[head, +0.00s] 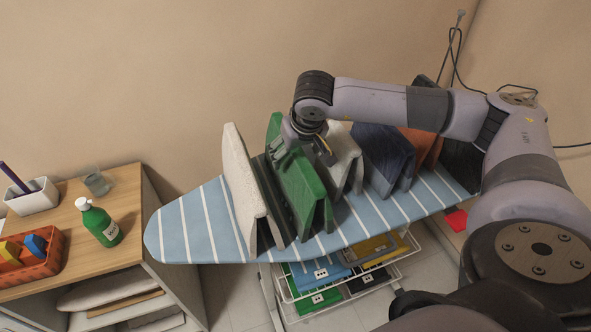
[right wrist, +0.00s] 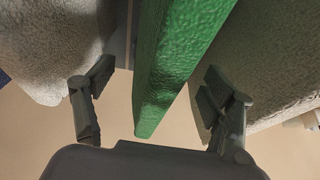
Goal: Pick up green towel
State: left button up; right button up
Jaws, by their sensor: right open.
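The green towel (head: 310,188) is folded and stands upright on the striped ironing board (head: 190,226), between other folded towels. My right gripper (head: 308,150) is over its upper part, reaching in from the right. In the right wrist view the green towel (right wrist: 178,55) runs between the two spread fingers of my right gripper (right wrist: 155,92), with a gap on each side. The gripper is open and holds nothing. My left gripper is out of view.
A white towel (head: 240,175) stands left of the green one, with a dark one between. White, blue (head: 381,158) and orange-brown (head: 424,146) towels stand to the right. A wooden shelf (head: 128,190) at left holds a green bottle (head: 98,224). A wire basket (head: 288,292) sits below.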

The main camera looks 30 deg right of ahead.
jog(key=p+x, duration=0.1)
jog(key=x, duration=0.3)
jog(key=shift+c, duration=0.4)
jog(key=shift+w+r, duration=0.1)
jog(key=c, duration=1.5)
